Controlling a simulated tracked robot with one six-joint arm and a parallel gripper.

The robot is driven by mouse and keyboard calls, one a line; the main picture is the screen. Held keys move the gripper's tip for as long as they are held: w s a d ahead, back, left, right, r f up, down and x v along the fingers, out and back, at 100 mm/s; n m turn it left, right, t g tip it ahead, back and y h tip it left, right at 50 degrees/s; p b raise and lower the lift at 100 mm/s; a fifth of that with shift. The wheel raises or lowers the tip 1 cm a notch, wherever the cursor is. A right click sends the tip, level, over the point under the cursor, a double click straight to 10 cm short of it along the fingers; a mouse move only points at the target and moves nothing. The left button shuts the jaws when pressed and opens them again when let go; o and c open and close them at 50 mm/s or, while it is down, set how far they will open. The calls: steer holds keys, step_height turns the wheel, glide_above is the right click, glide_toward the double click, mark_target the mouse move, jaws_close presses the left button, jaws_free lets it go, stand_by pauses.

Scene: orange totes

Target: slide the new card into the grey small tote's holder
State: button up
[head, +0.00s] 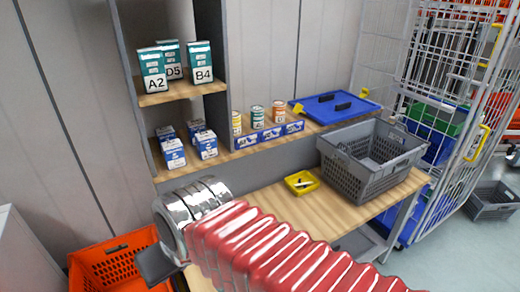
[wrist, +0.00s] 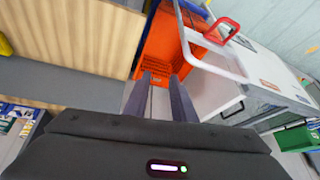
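A grey crate-like tote (head: 365,170) with openwork walls stands on the right of the wooden bench in the head view. I cannot make out a card holder on it. A small yellow tray (head: 302,183) lies on the bench left of it, with a small dark and white item inside that I cannot identify. No card is clearly visible. My gripper (head: 152,265) is low at the left, by an orange tote and far from the grey tote. In the wrist view my gripper (wrist: 161,76) has its two fingers apart, with nothing clearly held between them.
An orange tote (head: 118,262) is low at the left, and it also shows beyond my fingers in the wrist view (wrist: 165,45). A blue lid (head: 335,106) lies on the ledge behind the grey tote. Cans and boxes fill the shelves. A wire cage (head: 450,110) stands at the right.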

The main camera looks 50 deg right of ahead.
steer(key=w+m+y, duration=0.5)
steer(key=w+m, duration=0.5)
steer(key=w, duration=0.1)
steer(key=w+d+m+t, duration=0.7)
steer(key=w+d+m, duration=0.65)
steer(key=d, duration=0.45)
steer(key=m+t+h, duration=0.3)
steer(key=m+h, duration=0.7)
steer(key=m, duration=0.5)
glide_toward(250, 141)
steer(key=w, duration=0.2)
steer(key=shift+d+f, duration=0.35)
steer(key=shift+x, duration=3.5)
